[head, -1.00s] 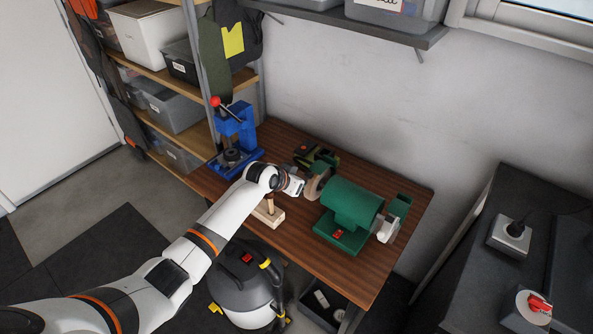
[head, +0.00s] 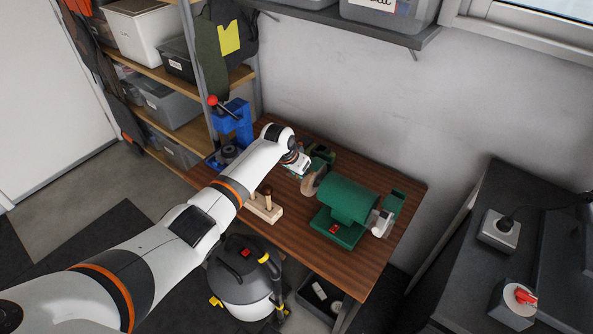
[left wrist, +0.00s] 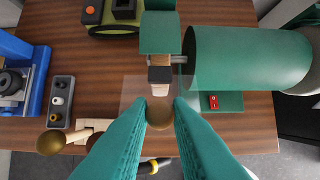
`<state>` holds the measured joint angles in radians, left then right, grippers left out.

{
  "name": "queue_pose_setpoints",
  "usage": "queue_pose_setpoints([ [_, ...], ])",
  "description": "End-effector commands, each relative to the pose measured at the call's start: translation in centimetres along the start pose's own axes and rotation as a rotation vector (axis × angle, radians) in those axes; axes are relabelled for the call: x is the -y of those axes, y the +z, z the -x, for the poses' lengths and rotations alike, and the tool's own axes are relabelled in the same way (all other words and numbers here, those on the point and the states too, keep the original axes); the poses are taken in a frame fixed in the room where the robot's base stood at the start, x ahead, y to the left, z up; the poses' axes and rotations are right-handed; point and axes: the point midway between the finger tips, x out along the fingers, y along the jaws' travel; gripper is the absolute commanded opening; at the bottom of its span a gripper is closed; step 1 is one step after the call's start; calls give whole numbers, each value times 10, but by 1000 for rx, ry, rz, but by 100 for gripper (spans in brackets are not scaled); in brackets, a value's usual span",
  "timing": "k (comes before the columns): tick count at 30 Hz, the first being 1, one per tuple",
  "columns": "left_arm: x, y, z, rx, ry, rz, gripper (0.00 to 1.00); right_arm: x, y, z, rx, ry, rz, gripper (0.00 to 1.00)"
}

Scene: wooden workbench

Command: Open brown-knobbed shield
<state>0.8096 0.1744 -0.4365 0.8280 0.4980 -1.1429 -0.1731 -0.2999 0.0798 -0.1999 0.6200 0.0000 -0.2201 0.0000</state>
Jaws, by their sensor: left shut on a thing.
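The green bench grinder (head: 347,200) stands on the workbench; its body also fills the upper right of the left wrist view (left wrist: 250,58). In the left wrist view, a see-through shield (left wrist: 132,90) sits in front of the grinder's left wheel, below a green guard (left wrist: 159,32). A round brown knob (left wrist: 160,113) lies at the shield's near edge. My left gripper (left wrist: 160,118) is shut on this knob, one green finger on each side. In the head view my left gripper (head: 303,169) is beside the left wheel, and its fingertips are hidden. My right gripper is not in view.
A blue press (head: 232,127) stands at the bench's left end. A light wooden holder with brown-handled tools (head: 265,207) is near the front edge. A green-black object (head: 322,153) is behind the grinder.

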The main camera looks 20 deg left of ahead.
Motion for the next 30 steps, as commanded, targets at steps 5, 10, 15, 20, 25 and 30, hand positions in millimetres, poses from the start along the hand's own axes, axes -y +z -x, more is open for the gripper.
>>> queue_pose_setpoints([
  [5,0,0,0,0,0,0,0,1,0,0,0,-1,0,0],
  [10,0,0,0,1,0,-1,39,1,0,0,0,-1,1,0],
  [15,0,0,0,1,0,-1,39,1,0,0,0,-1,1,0],
  [20,0,0,2,2,0,-1,39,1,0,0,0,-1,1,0],
  [25,-1,1,18,4,1,-1,39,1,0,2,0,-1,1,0],
  [30,-1,1,47,5,1,-2,39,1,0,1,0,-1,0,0],
])
